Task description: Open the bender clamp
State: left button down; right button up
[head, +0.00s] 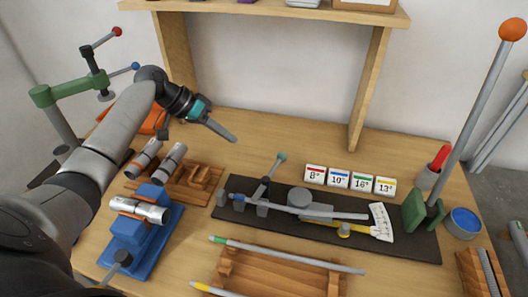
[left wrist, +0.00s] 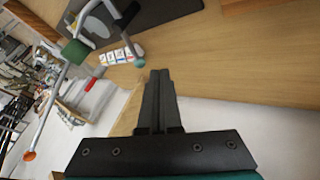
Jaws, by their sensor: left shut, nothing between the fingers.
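The bender sits on a dark base plate (head: 330,239) on the bench, with a round grey die (head: 308,203) in its middle. The bender clamp (head: 264,190) is at its left, its lever tilted up to a teal knob (head: 281,157). A grey tube with a blue end (head: 290,208) lies along the bender past the clamp. My left gripper (head: 234,139) is shut and empty, above the bench, behind and left of the clamp knob, apart from it. In the left wrist view the shut fingers (left wrist: 159,75) point near the teal knob (left wrist: 139,63). My right gripper is out of view.
Number cards (head: 350,179) stand behind the bender. A tall lever with an orange ball (head: 512,29) rises from a green block at its right. A blue vise (head: 133,235) and wooden holder are at left. A tube rack (head: 280,270) lies in front. A shelf spans the back.

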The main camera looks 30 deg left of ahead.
aim_at(269, 181)
pick_arm(q)
jog(key=b+x, duration=0.1)
jog(key=x, duration=0.8)
jog(key=shift+f, duration=0.15)
jog(key=d+p, duration=0.1)
jog(key=d, duration=0.2)
jog(key=shift+w, duration=0.1)
jog(key=shift+d, duration=0.6)
